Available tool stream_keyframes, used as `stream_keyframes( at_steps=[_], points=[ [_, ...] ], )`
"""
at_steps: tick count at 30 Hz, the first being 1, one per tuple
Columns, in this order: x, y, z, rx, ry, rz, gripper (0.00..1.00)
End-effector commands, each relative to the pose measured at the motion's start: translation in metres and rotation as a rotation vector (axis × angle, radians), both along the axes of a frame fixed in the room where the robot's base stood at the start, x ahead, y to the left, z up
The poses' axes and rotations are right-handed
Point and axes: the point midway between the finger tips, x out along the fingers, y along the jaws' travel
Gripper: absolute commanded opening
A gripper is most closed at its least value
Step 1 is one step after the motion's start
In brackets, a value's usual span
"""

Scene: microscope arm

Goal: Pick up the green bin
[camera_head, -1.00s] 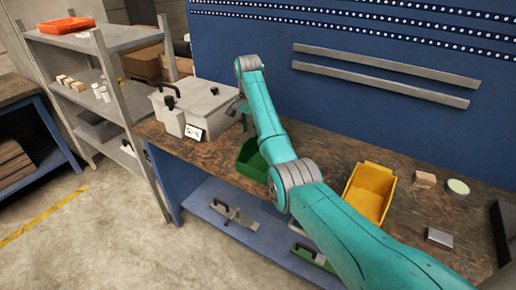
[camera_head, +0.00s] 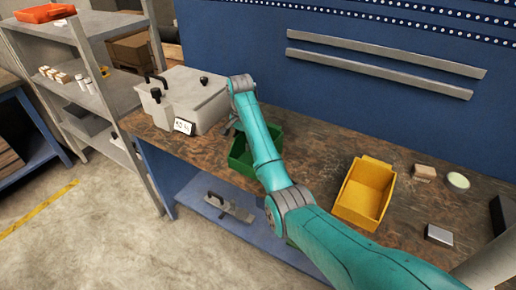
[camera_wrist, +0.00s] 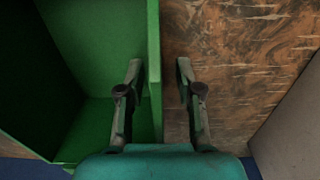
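The green bin (camera_head: 240,160) stands on the workbench, partly hidden behind my arm in the head view. In the wrist view the green bin (camera_wrist: 100,45) fills the left side, with its open inside facing the camera. My gripper (camera_wrist: 160,72) is open, its two fingers on either side of the bin's right wall. The left finger is over the inside of the bin and the right finger is outside it. A gap shows between the wall and each finger. In the head view my gripper (camera_head: 232,127) is small and dark by the bin's back edge.
A grey box (camera_head: 195,98) with black knobs and a small sign stands left of the green bin. A yellow bin (camera_head: 364,192) stands to the right on the workbench (camera_head: 325,145). A small block, a round tin and a metal piece lie further right. A blue panel rises behind.

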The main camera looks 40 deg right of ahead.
Motion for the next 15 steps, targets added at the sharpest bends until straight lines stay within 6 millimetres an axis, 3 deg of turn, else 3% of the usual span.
stream_keyframes(
  at_steps=[4, 11, 15],
  points=[
    [-0.0035, 0.0035, -0.0115, 0.000, 0.000, -0.001, 0.35],
    [-0.0036, 0.0035, -0.0126, 0.000, 0.000, -0.002, 0.35],
    [-0.0036, 0.0033, -0.0125, 0.000, 0.000, -0.002, 0.05]
  ],
)
